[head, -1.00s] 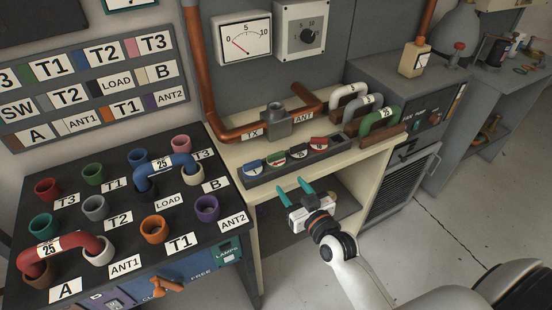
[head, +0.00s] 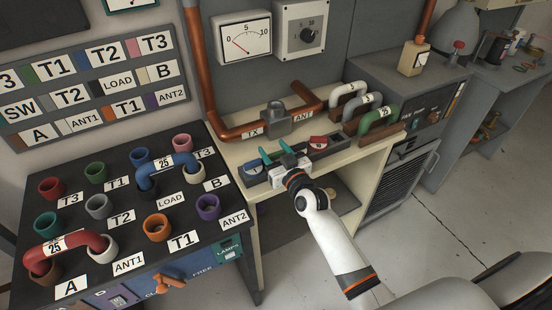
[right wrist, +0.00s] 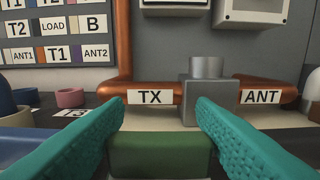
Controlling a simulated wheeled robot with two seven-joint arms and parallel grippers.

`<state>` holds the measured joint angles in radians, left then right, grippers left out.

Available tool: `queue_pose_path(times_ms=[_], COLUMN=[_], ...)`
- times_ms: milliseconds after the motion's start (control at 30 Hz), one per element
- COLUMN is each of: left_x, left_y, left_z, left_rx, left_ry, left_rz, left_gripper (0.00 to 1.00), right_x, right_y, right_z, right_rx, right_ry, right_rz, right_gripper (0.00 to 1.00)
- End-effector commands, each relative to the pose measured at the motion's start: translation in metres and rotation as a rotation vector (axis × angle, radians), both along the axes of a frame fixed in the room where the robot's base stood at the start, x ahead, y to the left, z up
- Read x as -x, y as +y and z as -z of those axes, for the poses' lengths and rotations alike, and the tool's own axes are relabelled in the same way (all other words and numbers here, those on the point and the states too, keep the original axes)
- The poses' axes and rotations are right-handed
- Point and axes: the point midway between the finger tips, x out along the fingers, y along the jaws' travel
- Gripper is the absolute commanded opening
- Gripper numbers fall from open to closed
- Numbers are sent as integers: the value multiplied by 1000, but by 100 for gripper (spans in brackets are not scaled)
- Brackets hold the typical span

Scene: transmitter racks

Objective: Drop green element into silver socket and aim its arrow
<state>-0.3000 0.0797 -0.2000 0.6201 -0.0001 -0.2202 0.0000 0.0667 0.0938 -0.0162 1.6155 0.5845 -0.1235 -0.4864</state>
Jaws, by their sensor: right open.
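The silver socket (head: 276,118) sits on the copper line between the TX and ANT labels, its round mouth facing up; it also shows in the right wrist view (right wrist: 205,92). The green element (right wrist: 160,155) lies between my fingers in the right wrist view; in the head view my gripper hides it, and its arrow is not visible. My right gripper (head: 276,152) is open over the element tray (head: 340,146), with a teal finger on each side of the green element and a gap on both sides. My left gripper is not in view.
A blue element (head: 252,169) and a red element (head: 318,142) stand in the tray beside my gripper. White, grey and green (head: 378,117) U-shaped pipes stand to the right. A black patch panel (head: 125,225) with coloured sockets is at left.

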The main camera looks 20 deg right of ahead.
Motion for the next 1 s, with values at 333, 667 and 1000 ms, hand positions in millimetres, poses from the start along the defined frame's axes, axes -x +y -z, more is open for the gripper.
queue_pose_path(times_ms=[333,667,1000], left_x=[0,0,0], left_y=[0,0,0], left_z=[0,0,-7], left_rx=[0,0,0], left_ry=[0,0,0], left_rz=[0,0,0], left_gripper=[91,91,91], right_x=[-9,-9,-10], right_y=[1,1,1], right_z=[1,0,-41], right_rx=[0,0,-3], right_ry=[0,0,-6], right_rz=[0,0,1], right_gripper=[49,21,21])
